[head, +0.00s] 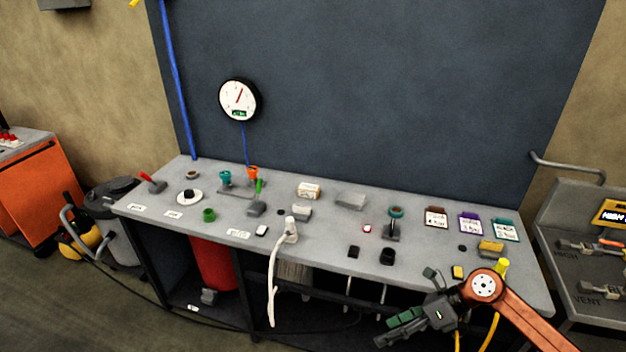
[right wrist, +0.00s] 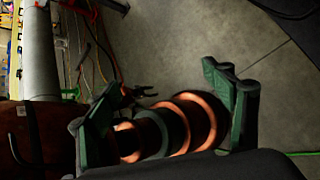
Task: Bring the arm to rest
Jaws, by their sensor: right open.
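My right arm comes in from the lower right in the head view. Its right gripper (head: 396,328) hangs in front of the bench's front edge, low at the right, apart from everything on the bench. In the right wrist view the two green fingers of this gripper (right wrist: 165,115) stand wide apart. Nothing is held between them. Copper and dark rounded shapes show behind the fingers, and I cannot tell for sure what they are. The floor lies beyond. My left gripper is not in view.
The grey bench (head: 330,240) carries several small parts, fixtures and labelled cards. A round gauge (head: 238,100) hangs on the blue panel. A grey cart (head: 585,240) stands at the right. A red cylinder (head: 213,265) stands under the bench. The floor at lower left is mostly clear.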

